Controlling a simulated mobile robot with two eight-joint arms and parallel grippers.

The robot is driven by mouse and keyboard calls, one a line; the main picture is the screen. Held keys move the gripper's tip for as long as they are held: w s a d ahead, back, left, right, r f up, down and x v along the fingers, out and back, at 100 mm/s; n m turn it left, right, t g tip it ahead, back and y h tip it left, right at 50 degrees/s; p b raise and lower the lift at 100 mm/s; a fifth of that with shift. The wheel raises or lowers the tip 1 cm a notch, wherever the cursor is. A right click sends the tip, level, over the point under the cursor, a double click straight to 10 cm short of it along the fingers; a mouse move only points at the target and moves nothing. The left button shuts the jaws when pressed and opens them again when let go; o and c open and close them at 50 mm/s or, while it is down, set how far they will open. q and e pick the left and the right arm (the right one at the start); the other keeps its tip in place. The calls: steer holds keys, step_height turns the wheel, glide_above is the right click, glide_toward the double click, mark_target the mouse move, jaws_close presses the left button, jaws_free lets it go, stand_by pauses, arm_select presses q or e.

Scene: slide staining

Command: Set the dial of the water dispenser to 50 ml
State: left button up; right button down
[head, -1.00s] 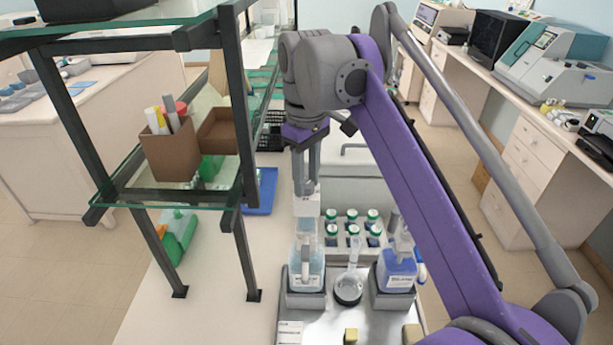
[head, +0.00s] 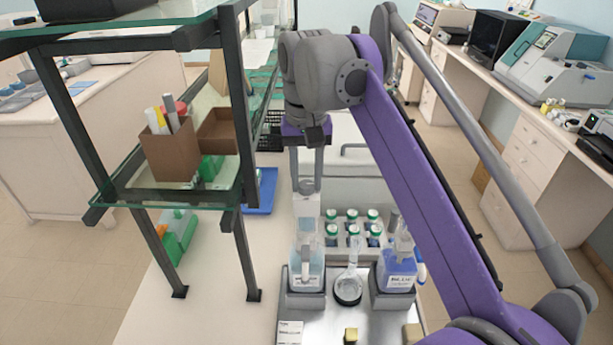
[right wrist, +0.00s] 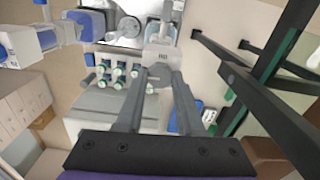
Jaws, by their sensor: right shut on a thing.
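The water dispenser (head: 308,265) is a clear bottle with a pale top, standing in a grey holder on the metal tray. My right gripper (head: 307,188) comes down from above onto the dispenser's top. In the right wrist view its two fingers (right wrist: 160,78) are shut on the round grey dial (right wrist: 159,74). A white block with small dark markings (right wrist: 162,55) sits just beyond the dial; I cannot read the setting. The dial is mostly hidden by the fingers in the head view. My left gripper is not in view.
A blue-liquid dispenser (head: 397,270) stands right of the water dispenser, with a glass flask (head: 348,287) between them. Several green-capped bottles (head: 352,226) stand behind. A glass shelf with black posts (head: 243,255) rises to the left.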

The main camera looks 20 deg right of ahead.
steer(key=shift+m, duration=0.5)
steer(key=c, duration=0.5)
jaws_free()
